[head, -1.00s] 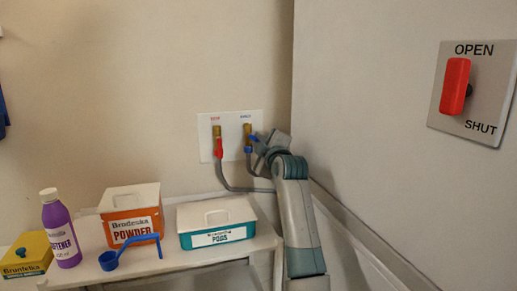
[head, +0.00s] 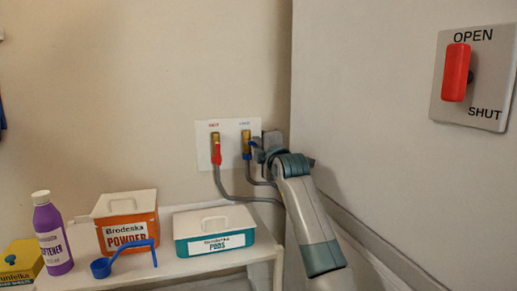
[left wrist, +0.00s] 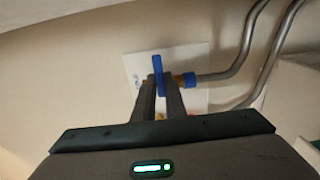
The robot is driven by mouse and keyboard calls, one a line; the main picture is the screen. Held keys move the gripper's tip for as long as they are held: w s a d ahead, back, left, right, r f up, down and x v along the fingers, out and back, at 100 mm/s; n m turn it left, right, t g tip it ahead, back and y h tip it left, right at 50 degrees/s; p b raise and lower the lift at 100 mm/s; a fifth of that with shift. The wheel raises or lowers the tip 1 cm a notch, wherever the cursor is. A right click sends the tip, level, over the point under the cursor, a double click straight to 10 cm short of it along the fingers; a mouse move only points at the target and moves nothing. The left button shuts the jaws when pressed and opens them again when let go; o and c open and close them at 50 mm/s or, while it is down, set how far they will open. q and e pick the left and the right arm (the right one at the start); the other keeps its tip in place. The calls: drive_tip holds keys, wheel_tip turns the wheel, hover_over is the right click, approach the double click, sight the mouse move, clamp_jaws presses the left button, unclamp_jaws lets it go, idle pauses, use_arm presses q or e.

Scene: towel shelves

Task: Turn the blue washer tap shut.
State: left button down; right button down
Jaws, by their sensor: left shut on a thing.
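The blue washer tap (head: 247,155) is on a brass fitting at the right of a white wall plate (head: 204,128). In the left wrist view its blue handle (left wrist: 157,62) stands up between and beyond my finger tips. My left gripper (head: 259,149) reaches the tap from the right, and in the left wrist view its jaws (left wrist: 161,88) are shut on the handle. The fingers partly hide the handle, so its exact angle is hard to tell in the head view. My right gripper is not in view.
A red tap (head: 216,154) is close on the left, and grey hoses (head: 236,194) hang below both. A shelf (head: 190,268) holds a teal pods box (head: 214,246), an orange powder box (head: 127,237), a blue scoop (head: 101,267) and a purple bottle (head: 52,240). A red lever (head: 456,72) points at OPEN.

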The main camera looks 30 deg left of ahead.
use_arm(q)
drive_tip(key=shift+r, duration=0.15)
drive_tip(key=c, duration=1.8)
unclamp_jaws()
drive_tip(key=shift+a, duration=0.15)
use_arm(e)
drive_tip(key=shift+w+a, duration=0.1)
